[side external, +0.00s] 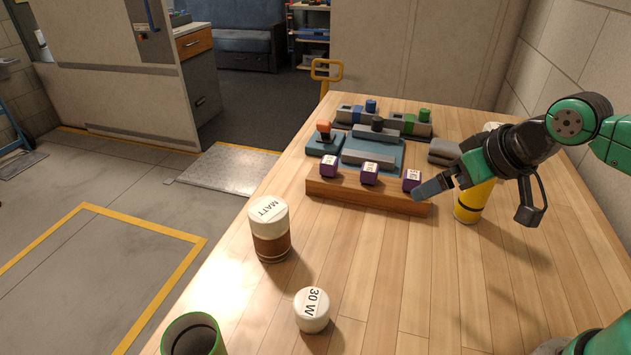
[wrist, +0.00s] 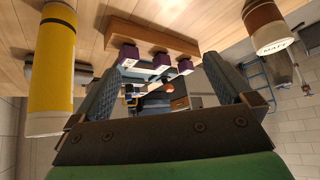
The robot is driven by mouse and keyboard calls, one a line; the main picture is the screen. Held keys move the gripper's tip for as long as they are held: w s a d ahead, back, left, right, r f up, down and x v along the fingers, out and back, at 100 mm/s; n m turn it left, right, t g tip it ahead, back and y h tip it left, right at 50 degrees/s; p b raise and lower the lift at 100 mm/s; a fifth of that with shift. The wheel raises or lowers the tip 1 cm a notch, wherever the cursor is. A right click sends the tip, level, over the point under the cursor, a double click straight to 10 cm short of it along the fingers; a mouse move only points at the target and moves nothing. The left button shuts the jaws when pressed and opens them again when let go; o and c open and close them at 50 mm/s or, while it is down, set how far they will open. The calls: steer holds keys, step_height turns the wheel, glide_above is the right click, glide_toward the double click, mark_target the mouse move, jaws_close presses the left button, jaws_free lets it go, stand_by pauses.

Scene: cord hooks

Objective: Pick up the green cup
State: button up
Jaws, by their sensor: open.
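The green cup (side external: 193,335) stands upright at the bottom left of the side external view, near the table's left edge. It has a bright green rim and a dark inside, and the frame's bottom edge cuts it off. It does not show in the wrist view. My gripper (side external: 434,187) is well away from it, to the upper right, over the table beside the yellow cylinder. In the wrist view my gripper (wrist: 163,68) has its two dark, textured fingers wide apart with nothing held between them.
A brown jar with a white "MATT" lid (side external: 271,238) and a white "30 W" jar (side external: 312,312) stand near the cup. A yellow cylinder (side external: 467,208) stands by my arm. A wooden ledge (side external: 365,197) with purple blocks lies farther back.

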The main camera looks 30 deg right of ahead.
steer(key=w+a+m+y, duration=0.3)
steer(key=a+m+y, duration=0.15)
steer(key=a, duration=0.45)
steer(key=m+g+y, duration=0.6)
steer(key=m+y, duration=0.3)
steer(key=m, duration=0.5)
glide_toward(170, 352)
steer(key=shift+s+h+x, duration=0.2)
steer(key=shift+h+x, duration=0.05)
steer(key=shift+x, duration=3.35)
steer(key=shift+w, duration=0.1)
steer(key=c, duration=1.1)
steer(key=shift+r, duration=0.2)
